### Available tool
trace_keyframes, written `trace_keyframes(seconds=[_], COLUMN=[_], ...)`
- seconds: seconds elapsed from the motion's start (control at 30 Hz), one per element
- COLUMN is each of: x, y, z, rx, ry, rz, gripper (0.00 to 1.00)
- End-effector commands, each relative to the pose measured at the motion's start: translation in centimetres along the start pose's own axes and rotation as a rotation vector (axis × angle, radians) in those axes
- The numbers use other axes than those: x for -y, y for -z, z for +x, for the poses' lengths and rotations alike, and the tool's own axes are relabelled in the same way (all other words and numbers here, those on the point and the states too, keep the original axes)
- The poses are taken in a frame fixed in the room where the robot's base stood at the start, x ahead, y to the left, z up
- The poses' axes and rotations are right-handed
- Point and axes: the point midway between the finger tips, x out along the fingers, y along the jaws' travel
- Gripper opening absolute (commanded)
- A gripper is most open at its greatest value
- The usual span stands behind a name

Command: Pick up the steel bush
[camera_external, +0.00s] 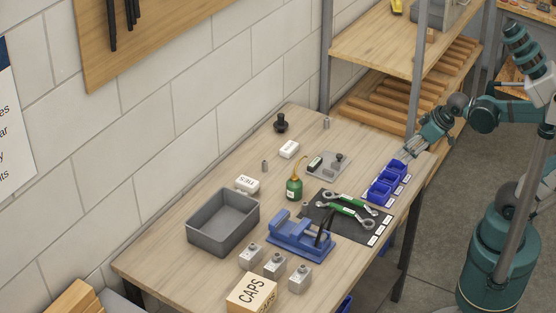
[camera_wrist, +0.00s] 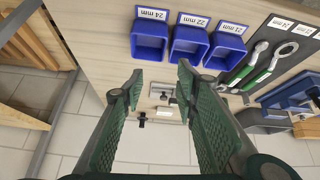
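Several small grey metal cylinders stand on the workbench in the external view. One (camera_external: 326,123) is at the far end, one (camera_external: 264,166) is near the wall, and a smaller one (camera_external: 305,206) is by the dark mat. I cannot tell which is the steel bush. None is clear in the wrist view. My gripper (camera_external: 402,154) is above the bench's right edge beside the blue bins, apart from all the cylinders. In the wrist view my gripper (camera_wrist: 158,75) has its green fingers spread, with nothing held between them.
Blue bins (camera_wrist: 189,43) with size labels are close to my gripper. Green-handled wrenches (camera_external: 347,210), a blue vise (camera_external: 300,237), a green oil can (camera_external: 294,189), a grey plate fixture (camera_external: 328,165) and a grey tray (camera_external: 207,240) occupy the bench. Shelf posts (camera_external: 418,70) rise behind.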

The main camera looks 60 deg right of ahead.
Motion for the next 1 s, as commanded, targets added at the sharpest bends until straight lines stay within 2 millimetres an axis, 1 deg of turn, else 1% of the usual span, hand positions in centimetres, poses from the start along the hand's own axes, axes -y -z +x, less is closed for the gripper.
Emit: trace_keyframes(seconds=[0.03,0.1,0.47,0.6,1.0], x=[0.3,0.7,3.2,4.4,8.1], y=[1.1,2.1,7.2,9.1,13.8], z=[-0.4,-0.5,-0.3,0.0,1.4], rx=[0.01,0.023,0.09,0.115,0.184], ry=[0.006,0.013,0.054,0.071,0.124], rz=[-0.023,-0.055,-0.224,-0.29,-0.48], gripper=[0.3,0.3,0.3,0.3,0.3])
